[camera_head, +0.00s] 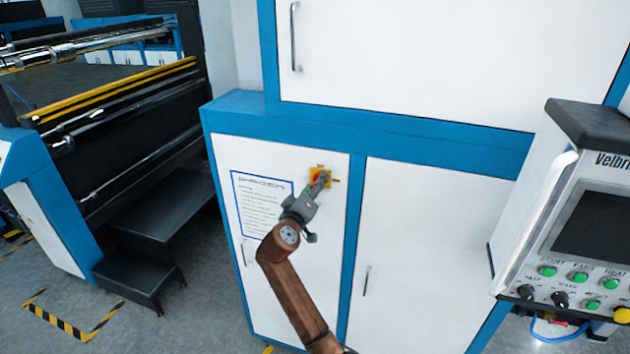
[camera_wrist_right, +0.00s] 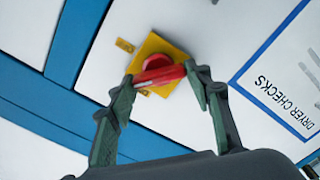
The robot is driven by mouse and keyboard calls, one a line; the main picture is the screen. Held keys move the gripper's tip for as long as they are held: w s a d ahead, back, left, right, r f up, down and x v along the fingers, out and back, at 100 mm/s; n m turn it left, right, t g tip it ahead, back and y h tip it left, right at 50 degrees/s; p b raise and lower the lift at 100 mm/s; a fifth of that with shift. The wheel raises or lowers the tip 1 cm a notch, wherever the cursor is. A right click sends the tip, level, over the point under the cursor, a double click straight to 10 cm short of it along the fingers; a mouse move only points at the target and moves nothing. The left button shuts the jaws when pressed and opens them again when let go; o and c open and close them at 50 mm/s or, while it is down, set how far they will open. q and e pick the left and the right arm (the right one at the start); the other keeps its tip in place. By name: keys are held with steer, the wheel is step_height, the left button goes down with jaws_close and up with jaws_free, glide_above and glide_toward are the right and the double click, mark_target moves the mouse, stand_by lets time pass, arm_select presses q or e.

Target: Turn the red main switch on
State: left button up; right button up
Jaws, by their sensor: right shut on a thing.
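The red main switch (camera_wrist_right: 158,72) sits on a yellow plate (camera_wrist_right: 172,47) on a white cabinet door. In the head view the yellow plate (camera_head: 327,184) shows behind my right gripper (camera_head: 319,182), and the red switch is mostly covered there. In the right wrist view my right gripper (camera_wrist_right: 158,82) has its two green fingers on either end of the red handle and is shut on it. The handle lies nearly level across that picture, tilted slightly. My left gripper is in neither view.
A notice sheet (camera_head: 262,205) is on the same door, left of the switch. A control panel (camera_head: 590,225) with several buttons stands at the right. A black-roller machine (camera_head: 120,130) with dark steps (camera_head: 150,240) stands at the left. Grey floor shows between steps and cabinet.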

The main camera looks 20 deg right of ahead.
steer(key=shift+a+n+p, duration=0.15)
steer(key=shift+n+p, duration=2.7)
steer(key=shift+n, duration=1.25)
steer(key=shift+f, duration=0.1)
steer(key=o, duration=1.1)
steer(key=shift+w, duration=0.1)
steer(key=shift+c, duration=0.2)
steer(key=shift+o, duration=0.5)
